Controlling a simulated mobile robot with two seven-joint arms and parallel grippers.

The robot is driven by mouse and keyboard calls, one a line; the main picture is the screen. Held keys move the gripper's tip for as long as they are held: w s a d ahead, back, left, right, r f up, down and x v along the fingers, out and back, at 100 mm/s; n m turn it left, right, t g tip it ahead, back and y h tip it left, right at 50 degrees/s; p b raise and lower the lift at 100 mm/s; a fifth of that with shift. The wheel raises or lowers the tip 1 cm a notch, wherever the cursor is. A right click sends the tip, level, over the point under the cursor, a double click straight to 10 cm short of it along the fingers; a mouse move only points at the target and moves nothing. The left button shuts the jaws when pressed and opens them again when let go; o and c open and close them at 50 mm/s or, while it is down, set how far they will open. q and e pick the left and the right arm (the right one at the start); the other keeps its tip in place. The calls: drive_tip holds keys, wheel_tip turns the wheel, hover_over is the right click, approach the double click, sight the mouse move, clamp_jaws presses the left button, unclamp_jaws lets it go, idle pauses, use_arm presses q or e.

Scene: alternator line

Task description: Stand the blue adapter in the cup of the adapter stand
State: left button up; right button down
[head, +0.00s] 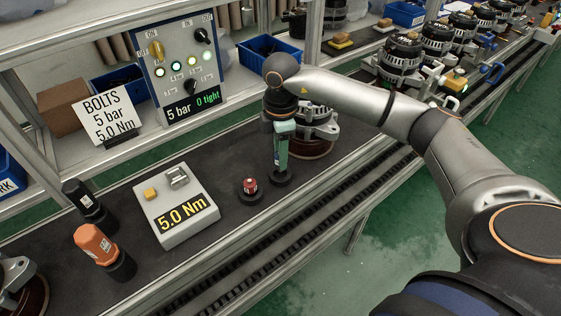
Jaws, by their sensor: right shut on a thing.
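My right gripper (281,158) points straight down over a round black cup (282,178) of the adapter stand. Its greenish fingers are shut, and their tips are at the cup. The blue adapter between them is hidden by the fingers, so I cannot tell whether it touches the cup bottom. A red adapter (250,185) stands upright in the neighbouring black cup (250,196), just left of the gripper. My left gripper is not in view.
A grey torque box (176,205) reading 5.0 Nm sits left of the cups. An orange tool (95,244) and a black tool (83,200) stand further left. An alternator (316,122) is close behind the right gripper. A control panel (182,62) stands at the back.

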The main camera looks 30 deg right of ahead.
drive_tip(key=shift+w+f, duration=0.2)
drive_tip(key=shift+f, duration=0.1)
wheel_tip(320, 180, down, 3)
drive_tip(key=shift+d+f, duration=0.1)
drive_tip(key=shift+f, duration=0.1)
drive_tip(key=c, duration=0.5)
unclamp_jaws()
drive_tip(key=shift+c, duration=0.2)
wheel_tip(320, 180, up, 12)
drive_tip(key=shift+r, duration=0.2)
